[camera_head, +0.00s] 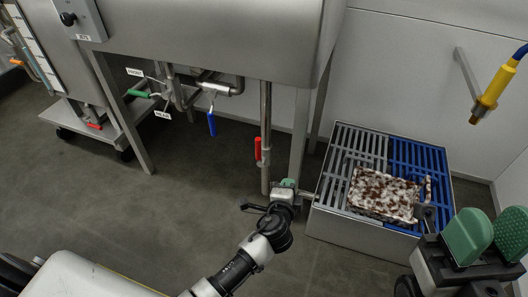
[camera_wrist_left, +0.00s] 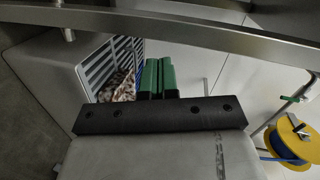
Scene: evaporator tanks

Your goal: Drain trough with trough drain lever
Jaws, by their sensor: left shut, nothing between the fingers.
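The steel trough (camera_head: 230,45) fills the top of the head view. A vertical pipe (camera_head: 265,105) comes down from it and carries a valve with a red lever (camera_head: 257,148), which lies upright along the pipe. No label for it is readable. My left gripper (camera_head: 288,183) is low, just right of and below the lever, near the trough leg and apart from the lever. Its green fingers also show in the left wrist view (camera_wrist_left: 157,78), close together with nothing between them.
A floor box (camera_head: 345,225) with grey and blue grates stands right of the trough leg (camera_head: 300,135); a brown-mottled slab (camera_head: 383,193) lies on it. A blue handle (camera_head: 211,123) and green handle (camera_head: 137,93) sit left. A yellow nozzle (camera_head: 492,92) hangs right. Floor at left is open.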

